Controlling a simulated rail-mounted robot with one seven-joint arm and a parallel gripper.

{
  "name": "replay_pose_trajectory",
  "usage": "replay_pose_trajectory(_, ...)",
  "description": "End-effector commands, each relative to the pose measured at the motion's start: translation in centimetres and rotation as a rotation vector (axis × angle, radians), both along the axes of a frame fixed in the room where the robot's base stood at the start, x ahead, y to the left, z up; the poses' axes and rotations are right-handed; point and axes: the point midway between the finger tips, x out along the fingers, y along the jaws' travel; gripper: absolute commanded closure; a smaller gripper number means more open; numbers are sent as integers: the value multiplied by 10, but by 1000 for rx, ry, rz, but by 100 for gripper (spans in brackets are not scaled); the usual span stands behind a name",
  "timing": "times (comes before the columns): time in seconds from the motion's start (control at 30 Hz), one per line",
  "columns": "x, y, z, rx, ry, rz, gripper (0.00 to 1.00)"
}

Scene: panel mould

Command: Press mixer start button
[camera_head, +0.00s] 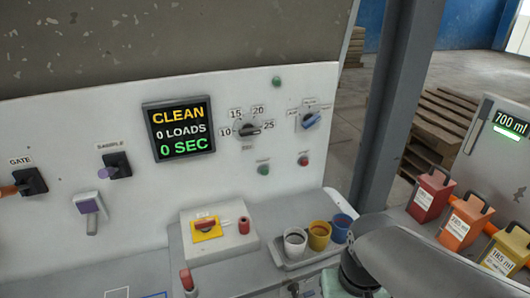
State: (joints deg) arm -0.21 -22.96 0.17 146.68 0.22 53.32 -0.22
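A pale control panel (215,95) stands upright in front of me. It carries a green button (263,170) and a red button (303,160) below a timer dial (249,129) marked 10 to 25. Another green round piece (277,82) sits above the dial. The small labels are too blurred to read, so I cannot tell which is the mixer start button. A black display (179,129) reads CLEAN, 0 LOADS, 0 SEC. A blue-handled selector (310,118) is at the upper right. My arm enters at the lower right; my gripper's fingers are not visible.
A grey box with a red switch on yellow (206,228) stands below the panel. A tray (279,255) of cups (295,242) is beside it. Several coloured containers (432,194) stand at right, near a 700 ml readout (511,122). A dark post (396,100) rises behind.

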Motion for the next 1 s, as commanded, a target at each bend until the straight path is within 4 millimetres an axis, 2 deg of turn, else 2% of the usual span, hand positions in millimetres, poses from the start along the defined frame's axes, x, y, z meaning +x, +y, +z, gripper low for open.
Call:
replay_pose_trajectory(0.3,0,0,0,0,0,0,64)
replay_pose_trajectory(0.33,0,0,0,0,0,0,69)
replay_pose_trajectory(0.43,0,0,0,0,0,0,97)
replay_pose_trajectory(0.47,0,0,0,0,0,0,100)
replay_pose_trajectory(1.0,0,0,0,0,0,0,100)
